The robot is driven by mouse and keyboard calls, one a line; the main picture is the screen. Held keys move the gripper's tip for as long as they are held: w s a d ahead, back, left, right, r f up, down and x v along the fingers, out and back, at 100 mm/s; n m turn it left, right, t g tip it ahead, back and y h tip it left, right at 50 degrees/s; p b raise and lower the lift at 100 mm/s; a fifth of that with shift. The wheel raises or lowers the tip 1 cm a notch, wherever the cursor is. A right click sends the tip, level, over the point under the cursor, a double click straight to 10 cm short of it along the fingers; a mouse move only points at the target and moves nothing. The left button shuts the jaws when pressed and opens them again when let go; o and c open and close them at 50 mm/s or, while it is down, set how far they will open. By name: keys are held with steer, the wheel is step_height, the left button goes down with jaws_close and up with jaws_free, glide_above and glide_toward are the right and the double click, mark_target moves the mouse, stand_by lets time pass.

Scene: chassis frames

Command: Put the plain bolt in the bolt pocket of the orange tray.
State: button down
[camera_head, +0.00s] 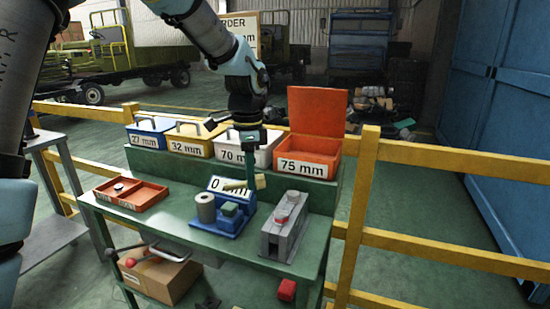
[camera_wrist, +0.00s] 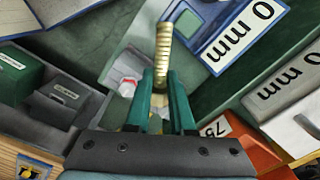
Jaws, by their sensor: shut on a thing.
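My gripper (camera_head: 250,178) is above the green workbench, over the blue fixture, with its fingers pointing down. It is shut on a brass-coloured bolt (camera_head: 238,184), which lies crosswise in the fingers. In the wrist view the fingers (camera_wrist: 163,92) pinch the bolt (camera_wrist: 164,40), and its ribbed shaft sticks out past them. I cannot tell for sure that it is the plain bolt. The orange tray (camera_head: 152,201) lies on the left of the bench, apart from the gripper. A small pale-and-dark object (camera_head: 119,187) is in its back-left part. Its pocket labels are unreadable.
The blue fixture (camera_head: 220,225) carries a grey cylinder (camera_head: 205,207) and a "0 mm" sign. A grey block with a red part (camera_head: 284,232) stands right of it. Labelled bins line the back; the orange 75 mm bin (camera_head: 311,155) has a raised lid. Yellow rails surround the bench.

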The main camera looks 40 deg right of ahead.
steer(key=w+a+f+n, duration=0.3)
steer(key=a+f+n, duration=0.4)
steer(key=a, duration=0.6)
steer(key=w+a+f+n, duration=0.4)
steer(key=a+f+n, duration=0.4)
steer(key=a, duration=0.6)
steer(key=w+a+f+n, duration=0.3)
steer(key=a+f+n, duration=0.5)
steer(key=a, duration=0.6)
step_height(320, 180, down, 2)
steer(key=shift+w+a+f, duration=0.2)
steer(key=shift+w+a, duration=0.05)
steer(key=shift+w, duration=0.1)
steer(key=shift+w, duration=0.1)
